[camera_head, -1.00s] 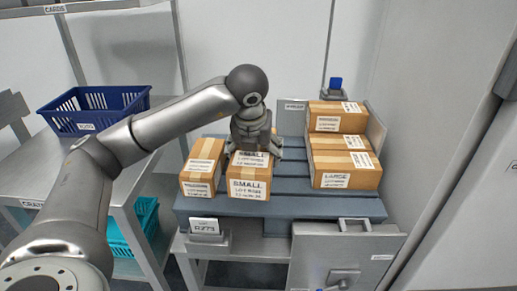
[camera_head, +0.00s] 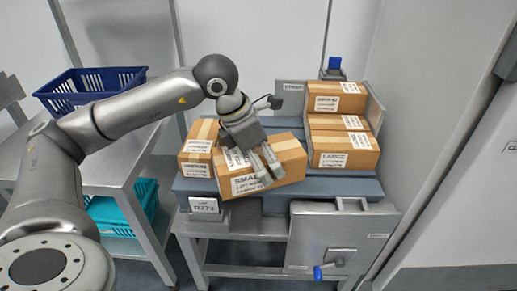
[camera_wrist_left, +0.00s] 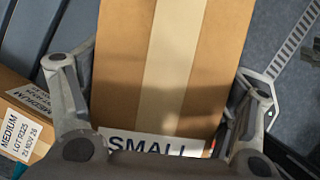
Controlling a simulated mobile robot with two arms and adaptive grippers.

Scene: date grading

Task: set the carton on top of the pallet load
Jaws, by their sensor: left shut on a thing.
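A brown carton labelled SMALL (camera_head: 290,157) is held in my left gripper (camera_head: 254,160), over the front middle of the blue-grey pallet (camera_head: 350,187). It is turned askew to the pallet; whether its underside is clear of the slats is hard to tell. In the left wrist view the carton (camera_wrist_left: 172,60) lies between the two fingers, its tape strip running down the middle. The pallet load of stacked cartons (camera_head: 343,140), one labelled LARGE, stands at the right of the pallet. Cartons (camera_head: 198,150) at the pallet's left include one labelled MEDIUM (camera_wrist_left: 22,128). My right gripper is out of view.
A blue basket (camera_head: 90,88) stands on the metal table at left, with a teal basket (camera_head: 120,208) below. A grey panel with a handle (camera_head: 340,235) is at the front right. Upright plates stand behind and beside the load.

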